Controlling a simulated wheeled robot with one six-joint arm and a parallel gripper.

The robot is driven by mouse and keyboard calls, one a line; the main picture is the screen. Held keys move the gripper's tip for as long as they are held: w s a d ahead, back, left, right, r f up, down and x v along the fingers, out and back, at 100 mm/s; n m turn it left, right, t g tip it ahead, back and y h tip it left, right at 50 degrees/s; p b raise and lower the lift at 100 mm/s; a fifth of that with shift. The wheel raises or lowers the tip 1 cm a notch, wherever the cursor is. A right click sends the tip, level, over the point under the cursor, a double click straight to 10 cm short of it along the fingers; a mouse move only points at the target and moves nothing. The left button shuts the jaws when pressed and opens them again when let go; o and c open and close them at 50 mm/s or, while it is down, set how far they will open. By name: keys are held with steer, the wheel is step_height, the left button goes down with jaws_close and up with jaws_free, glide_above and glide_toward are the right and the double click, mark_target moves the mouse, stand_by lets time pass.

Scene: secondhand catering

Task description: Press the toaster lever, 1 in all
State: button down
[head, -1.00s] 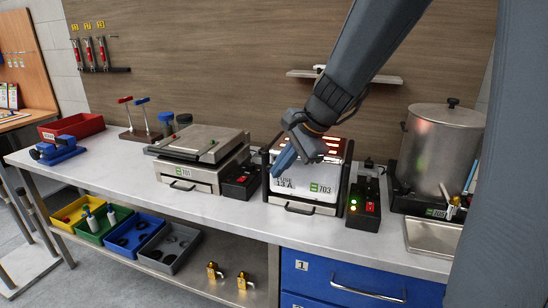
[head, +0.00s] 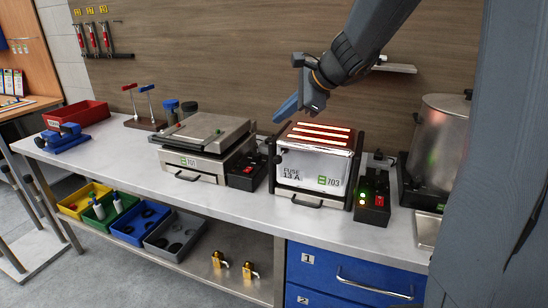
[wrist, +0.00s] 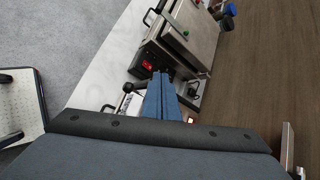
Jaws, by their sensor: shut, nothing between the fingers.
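The toaster (head: 318,168) is a white-fronted box marked "FUSE 13 A" and 703, with glowing orange slots on top. Its lever appears to be the black knob (head: 279,159) at the left of its front. In the wrist view, a black knob on a rod (wrist: 129,88) shows just left of my fingers. My gripper (head: 281,116) is shut and empty, its blue fingers pointing down and left above the toaster's back left corner. It is apart from the knob. In the wrist view, my fingers (wrist: 160,78) hide much of the toaster.
A control box (head: 372,203) with green lights and a red switch stands right of the toaster. A steel press marked 701 (head: 202,145) and its black switch box (head: 246,174) stand to the left. A steel pot (head: 443,140) is at the right. The front counter strip is clear.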

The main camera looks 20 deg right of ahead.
mark_target(280, 157)
steer(key=shift+f+b, duration=3.75)
steer(key=shift+f, duration=0.6)
steer(key=shift+a, duration=0.1)
steer(key=shift+f+b, duration=0.3)
steer(key=shift+f, duration=0.15)
steer(key=shift+f+b, duration=1.35)
steer(key=shift+f, duration=0.25)
steer(key=shift+r, duration=0.1)
stand_by(0.3)
steer(key=shift+r+p, duration=1.8)
steer(key=shift+r, duration=0.15)
